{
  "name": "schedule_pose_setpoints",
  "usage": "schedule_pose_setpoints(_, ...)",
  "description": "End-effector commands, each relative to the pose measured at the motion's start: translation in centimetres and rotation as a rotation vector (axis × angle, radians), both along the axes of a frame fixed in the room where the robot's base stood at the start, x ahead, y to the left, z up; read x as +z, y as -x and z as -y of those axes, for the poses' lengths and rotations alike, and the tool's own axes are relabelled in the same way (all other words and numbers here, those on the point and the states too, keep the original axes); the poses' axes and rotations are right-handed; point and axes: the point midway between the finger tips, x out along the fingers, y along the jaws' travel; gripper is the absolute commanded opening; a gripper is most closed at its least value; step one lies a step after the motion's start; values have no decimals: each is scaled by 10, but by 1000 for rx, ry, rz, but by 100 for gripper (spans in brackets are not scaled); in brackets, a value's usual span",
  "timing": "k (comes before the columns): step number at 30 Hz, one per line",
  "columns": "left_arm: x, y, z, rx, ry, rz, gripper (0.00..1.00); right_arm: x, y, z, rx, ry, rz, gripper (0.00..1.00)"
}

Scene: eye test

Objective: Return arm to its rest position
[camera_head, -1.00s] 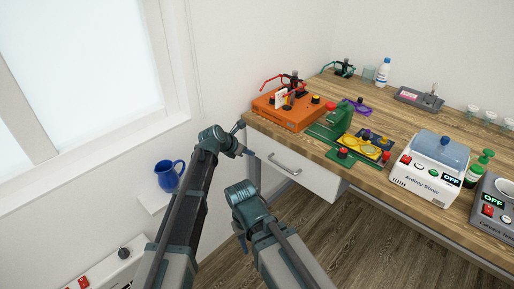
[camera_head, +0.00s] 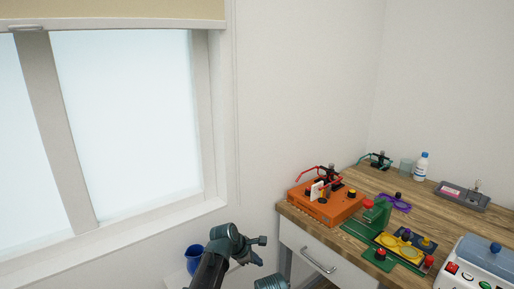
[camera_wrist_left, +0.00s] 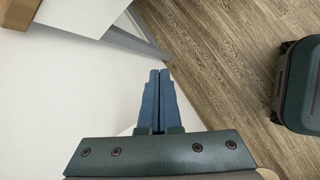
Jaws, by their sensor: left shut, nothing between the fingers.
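My left arm (camera_head: 211,268) comes up from the bottom edge in the head view, left of the workbench's near corner. My left gripper (camera_head: 258,241) is small and partly hidden there by its own wrist. In the left wrist view its blue fingers (camera_wrist_left: 159,73) are together, with nothing between them. They are in front of the white wall, the wood floor and a grey bench leg. A teal piece of my other arm (camera_head: 271,284) just shows at the bottom edge. My right gripper is not in view.
The wooden workbench (camera_head: 450,219) with a white drawer (camera_head: 305,248) stands at right. On it are an orange box (camera_head: 325,208), a green stand (camera_head: 377,214) and a white device (camera_head: 478,268). A blue mug (camera_head: 194,259) is beside my left arm, below the window (camera_head: 125,115).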

Motion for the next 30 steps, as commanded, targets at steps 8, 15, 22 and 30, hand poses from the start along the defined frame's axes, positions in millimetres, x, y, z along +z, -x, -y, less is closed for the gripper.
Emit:
schedule_pose_setpoints(8,-24,93,-85,-638,-421,124,0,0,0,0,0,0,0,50)
schedule_pose_setpoints(15,-34,152,-135,-1104,-618,143,0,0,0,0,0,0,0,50)
schedule_pose_setpoints(22,-37,191,-166,-1410,-696,132,0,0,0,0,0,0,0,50)
schedule_pose_setpoints(30,-3,219,-143,-1651,-714,116,0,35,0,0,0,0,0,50)
